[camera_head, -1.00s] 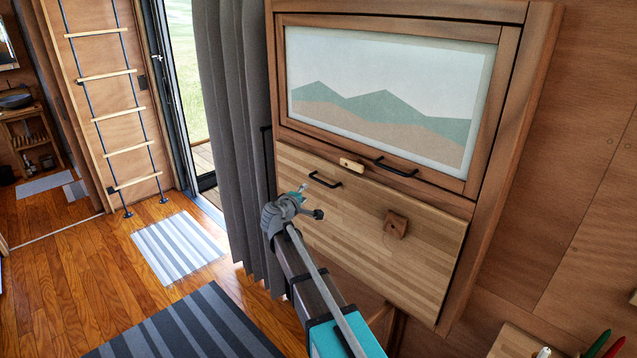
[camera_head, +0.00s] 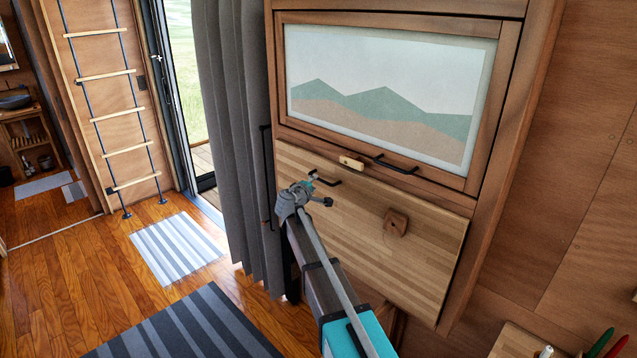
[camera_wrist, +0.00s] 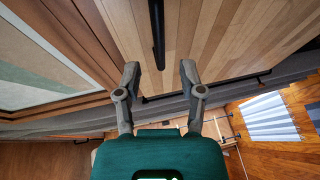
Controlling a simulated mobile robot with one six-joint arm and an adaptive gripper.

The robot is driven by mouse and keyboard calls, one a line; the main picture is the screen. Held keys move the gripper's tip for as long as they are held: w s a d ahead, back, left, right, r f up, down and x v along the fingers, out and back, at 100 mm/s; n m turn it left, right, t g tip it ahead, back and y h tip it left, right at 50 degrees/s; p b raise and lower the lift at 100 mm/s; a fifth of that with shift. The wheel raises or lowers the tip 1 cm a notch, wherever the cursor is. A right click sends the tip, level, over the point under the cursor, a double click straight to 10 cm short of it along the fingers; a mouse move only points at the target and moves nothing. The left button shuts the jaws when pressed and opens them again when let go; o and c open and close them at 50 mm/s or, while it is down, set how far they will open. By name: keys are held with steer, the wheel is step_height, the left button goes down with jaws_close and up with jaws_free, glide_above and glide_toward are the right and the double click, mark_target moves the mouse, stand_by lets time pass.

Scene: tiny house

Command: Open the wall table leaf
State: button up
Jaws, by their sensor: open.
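The wall table leaf (camera_head: 350,235) is a pale striped wood panel below a picture panel, in a brown wall frame. It looks roughly upright; I cannot tell whether it stands slightly out. Its black bar handle (camera_head: 328,180) is near its upper left. My gripper (camera_head: 312,180) is in front of the leaf at the handle's left end and partly covers it. In the wrist view, my gripper (camera_wrist: 160,72) is open, and the handle's near end (camera_wrist: 159,55) shows between the fingertips. I cannot tell whether they touch it.
A small pale wooden block (camera_head: 351,162) sits on the frame above the leaf, beside a second black handle (camera_head: 395,166). A brown wooden knob (camera_head: 396,223) is on the leaf. A grey curtain (camera_head: 235,130) hangs close on the left. Open floor (camera_head: 100,265) lies left.

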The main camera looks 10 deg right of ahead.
mark_target(319, 179)
steer(key=shift+b+x, duration=0.4)
steer(key=shift+x, duration=2.3)
jaws_close()
